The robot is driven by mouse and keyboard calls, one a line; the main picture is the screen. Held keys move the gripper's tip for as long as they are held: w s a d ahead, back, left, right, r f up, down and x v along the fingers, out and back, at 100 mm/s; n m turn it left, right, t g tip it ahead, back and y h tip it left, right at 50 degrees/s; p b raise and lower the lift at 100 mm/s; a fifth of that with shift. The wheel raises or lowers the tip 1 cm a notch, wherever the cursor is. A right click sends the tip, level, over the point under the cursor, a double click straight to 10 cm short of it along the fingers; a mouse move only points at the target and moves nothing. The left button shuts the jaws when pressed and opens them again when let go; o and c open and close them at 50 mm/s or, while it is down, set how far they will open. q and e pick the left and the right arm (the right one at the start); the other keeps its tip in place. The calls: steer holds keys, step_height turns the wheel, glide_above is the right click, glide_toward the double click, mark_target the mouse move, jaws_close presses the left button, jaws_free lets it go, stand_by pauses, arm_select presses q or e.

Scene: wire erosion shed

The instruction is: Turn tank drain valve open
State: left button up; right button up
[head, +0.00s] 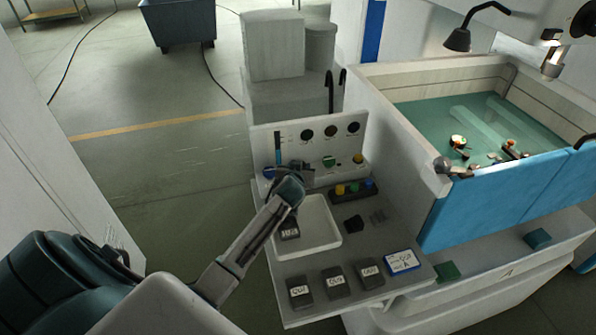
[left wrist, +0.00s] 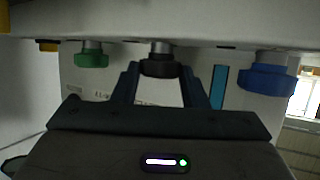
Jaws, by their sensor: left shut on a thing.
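A white valve panel (head: 262,139) stands at the back of the side bench, with a row of round valve knobs low on it. My left gripper (head: 301,172) is at this row, between a blue knob (head: 269,172) and a green knob (head: 329,161). In the left wrist view its two fingers are shut on a black valve knob (left wrist: 160,66); the green knob (left wrist: 91,60) and the blue knob (left wrist: 268,80) sit apart on either side. Which knob is the tank drain valve cannot be read. My right gripper is out of view.
A white tray (head: 333,238) holding a dark labelled block lies under my left arm. Several labelled blocks (head: 335,282) line the bench front. A rack of coloured buttons (head: 352,192) stands right of the gripper. The water-filled tank (head: 378,128) rises at right.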

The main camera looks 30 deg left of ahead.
arm_select(q)
steer(key=n+y+b, duration=0.1)
steer(key=n+g+y+b, duration=0.1)
steer(key=shift+w+d+f+b, duration=0.1)
steer(key=shift+d+f+b, duration=0.15)
steer(key=shift+b, duration=0.15)
steer(key=shift+r+n+g+y+b, duration=0.2)
steer(key=shift+n+g+y+b, duration=0.35)
steer(key=shift+b, duration=0.25)
steer(key=o, duration=1)
steer(key=shift+c, duration=0.2)
steer(key=shift+s+d+r, duration=0.1)
steer(key=shift+s+d, duration=0.2)
steer(key=shift+d, duration=0.05)
steer(key=b+v, duration=0.3)
steer(key=v, duration=0.7)
steer(key=shift+b, duration=0.35)
